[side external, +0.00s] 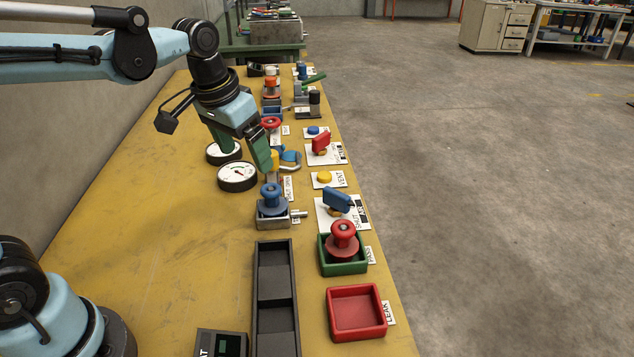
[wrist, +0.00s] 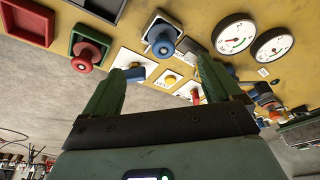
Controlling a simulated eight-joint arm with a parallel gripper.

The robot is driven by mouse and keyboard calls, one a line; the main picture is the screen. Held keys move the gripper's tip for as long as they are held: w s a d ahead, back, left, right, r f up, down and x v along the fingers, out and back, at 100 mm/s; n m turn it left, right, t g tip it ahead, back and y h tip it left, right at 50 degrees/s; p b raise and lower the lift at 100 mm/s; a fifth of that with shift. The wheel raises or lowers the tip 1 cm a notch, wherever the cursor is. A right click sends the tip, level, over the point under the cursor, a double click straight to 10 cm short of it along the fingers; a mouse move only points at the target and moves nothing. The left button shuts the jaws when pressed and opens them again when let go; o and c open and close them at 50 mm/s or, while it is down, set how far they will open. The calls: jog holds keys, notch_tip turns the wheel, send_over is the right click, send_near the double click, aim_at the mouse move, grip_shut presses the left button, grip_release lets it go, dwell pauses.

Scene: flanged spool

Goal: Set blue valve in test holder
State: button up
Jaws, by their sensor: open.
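The blue valve (side external: 271,194) is a flanged spool with a round knob top. It stands upright in a grey metal block holder (side external: 273,222); whether it is fully seated cannot be told. The valve also shows in the wrist view (wrist: 163,46), with the holder (wrist: 160,27) around it. My gripper (side external: 243,158) is open and empty, above the bench beyond the holder, apart from the valve. In the wrist view, my gripper's (wrist: 160,66) two green fingers are spread wide with nothing between them.
A red valve (side external: 343,234) stands in a green tray (side external: 345,269). A red tray (side external: 356,310) is empty. A long black tray (side external: 275,300) lies in front of the holder. Two gauges (side external: 237,177), a yellow button (side external: 324,177) and lever switches are nearby.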

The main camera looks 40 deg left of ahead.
jog(key=s+f+t, duration=0.3)
jog(key=s+t, duration=0.1)
jog(key=s, duration=0.3)
jog(key=shift+d+f, duration=0.2)
jog(key=shift+f, duration=0.05)
